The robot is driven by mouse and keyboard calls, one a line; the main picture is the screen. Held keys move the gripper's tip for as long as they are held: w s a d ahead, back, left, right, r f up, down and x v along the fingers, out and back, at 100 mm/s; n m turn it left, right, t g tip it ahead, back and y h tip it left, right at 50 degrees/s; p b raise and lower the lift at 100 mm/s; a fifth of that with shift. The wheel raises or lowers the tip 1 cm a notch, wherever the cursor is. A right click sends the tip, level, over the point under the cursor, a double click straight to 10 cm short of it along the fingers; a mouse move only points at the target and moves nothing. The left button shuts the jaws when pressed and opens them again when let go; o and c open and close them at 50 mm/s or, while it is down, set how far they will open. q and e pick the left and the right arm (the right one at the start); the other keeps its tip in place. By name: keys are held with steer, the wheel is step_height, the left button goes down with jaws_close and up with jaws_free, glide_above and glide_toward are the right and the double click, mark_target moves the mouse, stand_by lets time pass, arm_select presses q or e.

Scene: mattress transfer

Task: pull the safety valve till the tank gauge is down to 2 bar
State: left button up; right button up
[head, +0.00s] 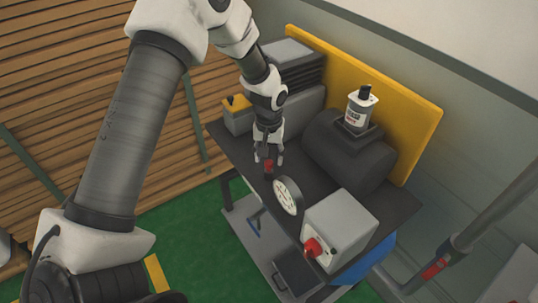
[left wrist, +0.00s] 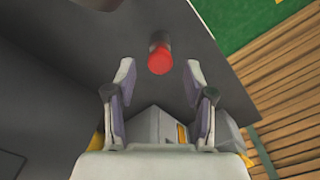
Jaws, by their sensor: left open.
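The round white gauge (head: 288,196) faces the front edge of the dark bench; its reading is too small to tell. Behind it lies a dark cylindrical tank (head: 345,152). A small red cylindrical knob (head: 268,168), which looks like the safety valve, stands left of the gauge. My left gripper (head: 268,158) points down at the knob. In the left wrist view, the open left gripper (left wrist: 159,78) has the red knob (left wrist: 160,60) centred just ahead of its fingertips, with clear gaps on both sides. My right gripper is not in view.
A grey box with a red knob (head: 340,222) stands at the bench's front right. A white bottle (head: 361,106) sits on the tank before a yellow panel (head: 415,112). Grey machines (head: 300,105) stand at the back left. A grey tube with a red band (head: 435,268) is at right.

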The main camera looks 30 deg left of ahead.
mark_target(269, 162)
arm_select(q)
step_height(269, 162, up, 12)
stand_by(0.3)
steer(key=shift+f, duration=0.1)
